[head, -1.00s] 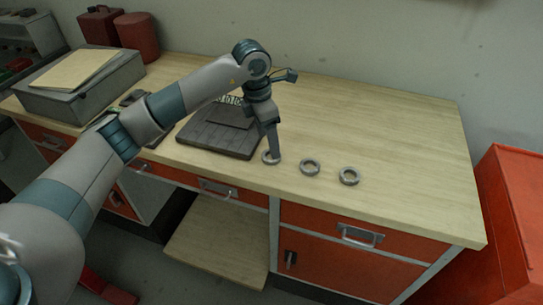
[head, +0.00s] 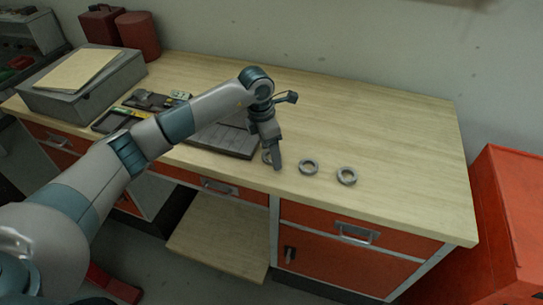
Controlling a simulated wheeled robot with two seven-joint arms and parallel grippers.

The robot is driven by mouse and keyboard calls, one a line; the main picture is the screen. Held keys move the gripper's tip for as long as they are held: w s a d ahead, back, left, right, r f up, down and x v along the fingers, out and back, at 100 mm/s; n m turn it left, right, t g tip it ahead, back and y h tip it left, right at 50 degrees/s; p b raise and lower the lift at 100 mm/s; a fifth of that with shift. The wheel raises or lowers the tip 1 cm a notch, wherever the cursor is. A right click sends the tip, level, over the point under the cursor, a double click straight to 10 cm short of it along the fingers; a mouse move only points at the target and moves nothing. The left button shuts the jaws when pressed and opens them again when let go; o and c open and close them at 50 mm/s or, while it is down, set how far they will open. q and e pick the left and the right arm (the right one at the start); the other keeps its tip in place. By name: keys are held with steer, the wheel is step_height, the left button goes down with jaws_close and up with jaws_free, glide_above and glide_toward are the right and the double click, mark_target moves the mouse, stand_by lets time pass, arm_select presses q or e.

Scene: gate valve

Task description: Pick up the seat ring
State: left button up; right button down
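Three small grey metal rings sit in a row near the bench's front edge in the head view. The left ring (head: 265,157) is partly hidden behind my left gripper (head: 278,167). The middle ring (head: 309,167) and the right ring (head: 347,176) lie flat and clear to the right of the gripper. I cannot tell which ring is the seat ring. My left gripper points down at the left ring. Its fingers overlap in this view, so their opening and any contact are unclear. My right gripper is out of view.
A dark flat plate (head: 225,140) lies left of the rings, partly behind my arm. A grey box with a paper-like sheet (head: 75,68) and red containers (head: 137,36) stand at the back left. The wooden bench top (head: 390,130) is free at the right. A red cabinet (head: 515,210) stands beyond it.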

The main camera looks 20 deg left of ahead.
arm_select(q)
steer(key=shift+c, duration=0.4)
steer(key=c, duration=1.2)
steer(key=shift+r, duration=0.2)
steer(key=shift+w+r+b, duration=0.1)
steer(key=shift+r+b, duration=0.45)
steer(key=shift+b, duration=0.1)
step_height(320, 180, up, 2)
steer(key=shift+r+b, duration=0.15)
steer(key=shift+b, duration=0.65)
steer(key=s+d+r+b, duration=0.2)
steer(key=d+r+b, duration=0.2)
steer(key=d+r, duration=0.3)
steer(key=shift+d+r+b, duration=0.15)
steer(key=shift+d+b, duration=0.25)
steer(key=shift+d, duration=1.85)
